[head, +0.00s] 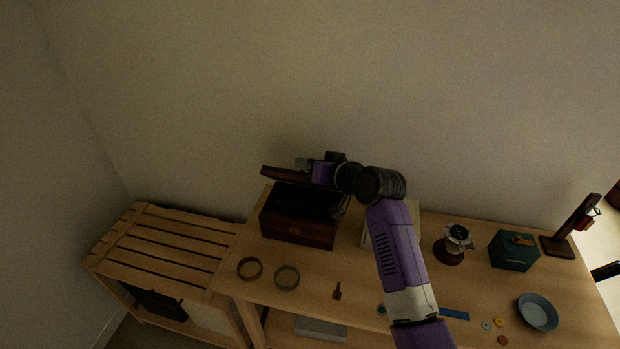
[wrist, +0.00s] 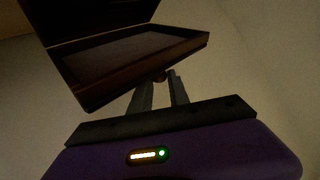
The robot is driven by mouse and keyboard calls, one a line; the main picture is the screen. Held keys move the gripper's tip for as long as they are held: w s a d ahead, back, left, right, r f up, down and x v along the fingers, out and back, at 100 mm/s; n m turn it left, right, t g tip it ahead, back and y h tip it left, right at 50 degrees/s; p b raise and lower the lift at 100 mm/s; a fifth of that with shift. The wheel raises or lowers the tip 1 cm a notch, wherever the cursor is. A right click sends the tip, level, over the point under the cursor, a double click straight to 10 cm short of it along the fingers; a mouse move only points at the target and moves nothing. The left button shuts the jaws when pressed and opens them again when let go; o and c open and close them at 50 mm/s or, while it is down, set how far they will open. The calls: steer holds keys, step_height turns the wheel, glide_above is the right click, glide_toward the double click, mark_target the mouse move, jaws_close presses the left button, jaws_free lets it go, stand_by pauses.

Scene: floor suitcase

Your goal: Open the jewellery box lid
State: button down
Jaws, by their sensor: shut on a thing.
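The jewellery box (head: 290,229) is dark reddish-brown wood and stands at the back left of the table. Its lid (head: 279,172) is raised well above the body, and the dark interior shows between them. My gripper (head: 303,164) is at the raised lid's right part. In the wrist view, the lid's framed panel (wrist: 125,52) fills the upper left. My gripper (wrist: 161,84) has its two fingers close around a small brown knob (wrist: 160,76) at the lid's edge. The fingers partly hide the knob.
A slatted wooden bench (head: 170,240) stands left of the table. A green box (head: 513,251), a wooden stand (head: 575,228) and a blue bowl (head: 538,311) are on the right. The wall is close behind.

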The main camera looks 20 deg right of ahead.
steer(key=w+d+r+m+g+y, duration=0.1)
steer(key=w+d+m+g, duration=0.1)
steer(key=w+d, duration=0.3)
steer(key=shift+w+d+r+g, duration=0.25)
steer(key=shift+w+g, duration=0.35)
steer(key=shift+w, duration=0.45)
steer(key=c, duration=1.4)
jaws_free()
steer(key=shift+c, duration=0.2)
steer(key=shift+o, duration=0.7)
steer(key=shift+a, duration=0.1)
